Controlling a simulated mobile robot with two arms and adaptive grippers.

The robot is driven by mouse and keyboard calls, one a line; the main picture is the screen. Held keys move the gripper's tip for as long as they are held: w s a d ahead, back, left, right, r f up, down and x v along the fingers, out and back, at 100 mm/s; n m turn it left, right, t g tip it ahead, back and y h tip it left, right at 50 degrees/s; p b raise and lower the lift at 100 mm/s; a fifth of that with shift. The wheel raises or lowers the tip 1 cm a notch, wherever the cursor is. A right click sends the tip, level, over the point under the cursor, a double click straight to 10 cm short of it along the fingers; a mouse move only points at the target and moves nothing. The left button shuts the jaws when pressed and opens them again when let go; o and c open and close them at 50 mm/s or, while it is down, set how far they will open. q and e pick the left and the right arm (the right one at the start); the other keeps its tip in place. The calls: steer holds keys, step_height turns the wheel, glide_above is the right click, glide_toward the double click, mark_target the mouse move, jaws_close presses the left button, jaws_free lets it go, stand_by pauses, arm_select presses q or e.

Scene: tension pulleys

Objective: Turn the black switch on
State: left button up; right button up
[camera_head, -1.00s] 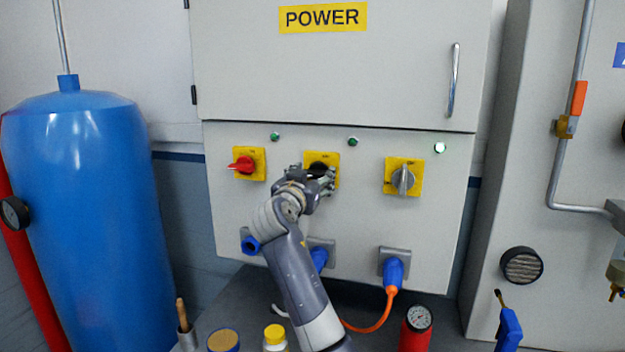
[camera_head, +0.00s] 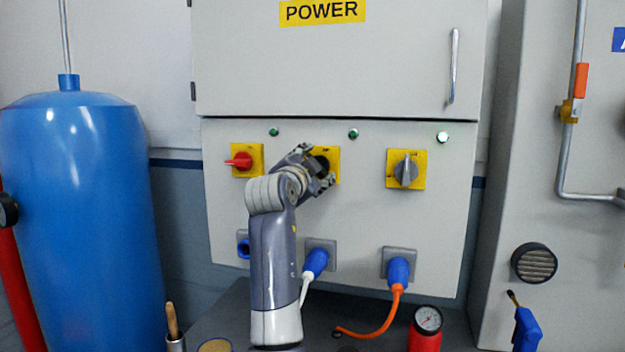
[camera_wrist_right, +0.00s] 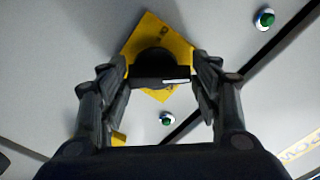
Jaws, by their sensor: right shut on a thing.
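The black switch (camera_head: 321,163) sits on a yellow plate, the middle of three on the grey power cabinet. My right gripper (camera_head: 327,168) is at it, partly covering it in the head view. In the right wrist view the switch's black handle (camera_wrist_right: 160,77), with a white mark at one end, lies between the two fingers of the gripper (camera_wrist_right: 160,72). The fingers are shut on the switch. A green lamp (camera_head: 353,134) above it looks dark. My left gripper is in neither view.
A red switch (camera_head: 240,161) is at the left and a grey switch (camera_head: 406,172) at the right, under a brightly lit lamp (camera_head: 442,137). Blue plugs (camera_head: 315,262) sit below.

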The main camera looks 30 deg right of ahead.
steer(key=m+b, duration=0.1)
steer(key=m, duration=0.6)
steer(key=shift+s+d+r+m+b, duration=0.1)
steer(key=shift+m+b, duration=0.3)
steer(key=shift+m, duration=0.3)
steer(key=o, duration=1.1)
steer(key=shift+c, duration=0.2)
